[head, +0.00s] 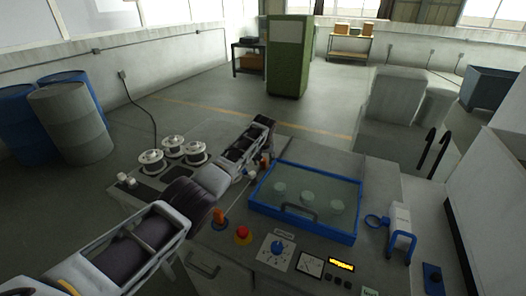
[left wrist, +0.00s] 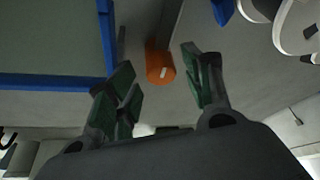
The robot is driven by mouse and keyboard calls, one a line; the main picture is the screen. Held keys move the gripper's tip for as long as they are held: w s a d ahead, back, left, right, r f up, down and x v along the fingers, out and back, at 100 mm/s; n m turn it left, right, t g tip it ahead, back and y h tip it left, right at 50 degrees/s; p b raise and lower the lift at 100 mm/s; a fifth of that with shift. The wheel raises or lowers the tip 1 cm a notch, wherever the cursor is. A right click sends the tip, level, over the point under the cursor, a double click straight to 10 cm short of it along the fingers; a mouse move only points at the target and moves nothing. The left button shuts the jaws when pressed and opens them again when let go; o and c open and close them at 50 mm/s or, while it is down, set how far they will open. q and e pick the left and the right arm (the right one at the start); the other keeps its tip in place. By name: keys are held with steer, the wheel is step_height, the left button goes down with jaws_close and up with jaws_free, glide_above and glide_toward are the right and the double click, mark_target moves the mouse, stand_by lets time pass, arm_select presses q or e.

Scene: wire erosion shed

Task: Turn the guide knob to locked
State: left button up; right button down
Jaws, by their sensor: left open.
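An orange knob with a small white mark shows in the left wrist view (left wrist: 159,66), where it sits between the spread fingers of my left gripper (left wrist: 160,85). In the head view a small orange part (head: 264,161) shows beside the gripper (head: 257,168), near the far left corner of the blue-framed lid. The arm hides much of this spot. My left gripper is open and empty, and I cannot tell whether a finger touches the knob. Any lock marking is too small to read. My right gripper is not in view.
The blue-framed clear lid (head: 305,203) lies right of the gripper. White spools (head: 172,148) stand to the left. A second orange knob (head: 219,216), a red button (head: 242,233) and a blue dial knob (head: 277,246) are on the near panel. A blue hook-shaped part (head: 403,238) stands at right.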

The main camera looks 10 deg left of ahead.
arm_select(q)
steer(key=v, duration=0.6)
stand_by(0.7)
steer(key=shift+s+r, duration=0.15)
stand_by(0.4)
